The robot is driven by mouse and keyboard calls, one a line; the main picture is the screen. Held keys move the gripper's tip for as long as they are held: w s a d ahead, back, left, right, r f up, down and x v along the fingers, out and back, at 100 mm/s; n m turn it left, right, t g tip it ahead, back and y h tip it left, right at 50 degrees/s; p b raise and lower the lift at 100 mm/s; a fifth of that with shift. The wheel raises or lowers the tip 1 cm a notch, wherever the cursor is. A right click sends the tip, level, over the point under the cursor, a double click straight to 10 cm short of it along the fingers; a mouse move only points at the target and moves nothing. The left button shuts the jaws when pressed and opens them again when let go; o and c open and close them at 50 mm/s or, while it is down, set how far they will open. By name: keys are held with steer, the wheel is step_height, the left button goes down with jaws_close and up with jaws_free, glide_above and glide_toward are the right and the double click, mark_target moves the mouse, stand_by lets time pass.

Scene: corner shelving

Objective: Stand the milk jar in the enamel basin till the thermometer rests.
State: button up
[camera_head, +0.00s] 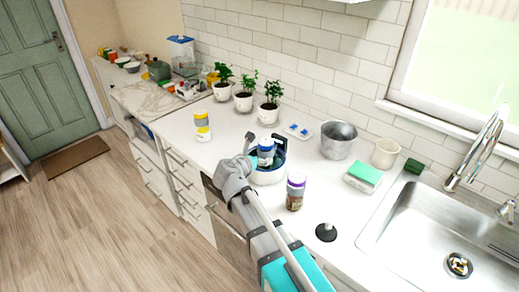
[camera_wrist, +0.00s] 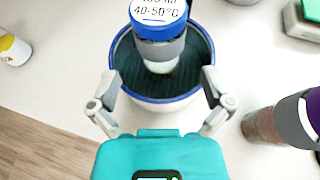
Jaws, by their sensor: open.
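The milk jar with a blue lid and grey band (camera_head: 265,149) is upright inside the white, blue-rimmed enamel basin (camera_head: 268,178). In the wrist view the jar (camera_wrist: 163,52) stands towards the basin's far side, with "40-50°C" printed on its lid. Dark, ridged blue-green shows inside the basin (camera_wrist: 150,99) around it; the jar's foot is hard to see. My gripper (camera_wrist: 160,75) is open, its fingers spread at the near left and right of the basin rim, apart from the jar. I cannot make out a separate thermometer.
A purple-lidded jar (camera_head: 295,192) stands right of the basin, near a black plunger-like object (camera_head: 326,232). A yellow-and-white jar (camera_head: 203,128) stands left. Behind are potted plants (camera_head: 243,98), a blue-dotted tray (camera_head: 298,131) and a metal pot (camera_head: 338,140). The sink (camera_head: 415,230) lies right.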

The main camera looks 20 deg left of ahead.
steer(key=shift+p+v, duration=0.55)
steer(key=shift+v, duration=1.5)
steer(key=shift+s, duration=0.15)
